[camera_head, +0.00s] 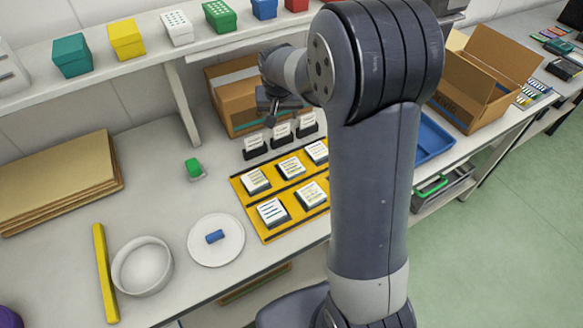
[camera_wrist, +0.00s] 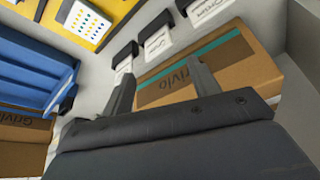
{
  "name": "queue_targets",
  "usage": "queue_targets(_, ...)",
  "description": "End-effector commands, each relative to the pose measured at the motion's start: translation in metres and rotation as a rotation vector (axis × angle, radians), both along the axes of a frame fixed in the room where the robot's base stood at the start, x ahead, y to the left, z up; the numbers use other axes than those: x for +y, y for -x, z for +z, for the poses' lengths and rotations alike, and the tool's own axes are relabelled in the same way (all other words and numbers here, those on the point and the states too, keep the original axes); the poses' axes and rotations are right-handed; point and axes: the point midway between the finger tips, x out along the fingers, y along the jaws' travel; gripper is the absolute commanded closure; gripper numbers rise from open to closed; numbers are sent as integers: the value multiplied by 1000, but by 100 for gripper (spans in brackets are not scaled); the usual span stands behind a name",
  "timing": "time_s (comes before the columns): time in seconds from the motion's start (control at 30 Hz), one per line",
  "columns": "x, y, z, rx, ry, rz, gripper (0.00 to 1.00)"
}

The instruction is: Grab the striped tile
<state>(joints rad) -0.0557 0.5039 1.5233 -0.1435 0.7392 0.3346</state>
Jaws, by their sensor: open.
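Several white tiles with small printed marks sit on dark holders on a yellow board in the head view. The front-left tile (camera_head: 271,211) shows line-like rows, and so does the tile behind it (camera_head: 255,180). The marks are too small to tell for sure which tile is striped. My gripper (camera_head: 270,118) is over the back of the table, behind the board and near a cardboard box. In the wrist view my gripper (camera_wrist: 162,88) is open and empty, with the box beyond its fingers. A tile with coloured dots (camera_wrist: 85,20) shows at the top left there.
The yellow board (camera_head: 242,190) has labelled card stands (camera_head: 282,132) behind it. A cardboard box (camera_head: 228,88) stands at the back. A white plate (camera_head: 203,246) with a blue piece (camera_head: 215,237) and a white bowl (camera_head: 142,280) are to the left. A blue tray (camera_head: 432,140) is right.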

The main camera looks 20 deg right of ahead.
Motion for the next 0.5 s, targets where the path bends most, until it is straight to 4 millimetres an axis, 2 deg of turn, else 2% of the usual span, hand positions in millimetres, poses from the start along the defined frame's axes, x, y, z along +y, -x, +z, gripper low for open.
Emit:
queue_targets(0.03, -1, 2, -2, 12, 4, 9, 38)
queue_targets(0.13, -7, 15, -7, 79, 23, 71, 30)
queue_targets(0.27, -14, 42, -13, 214, 38, 205, 20)
queue_targets(0.4, -18, 69, -14, 332, 26, 347, 20)
queue_targets(0.5, -18, 80, -13, 378, 14, 413, 20)
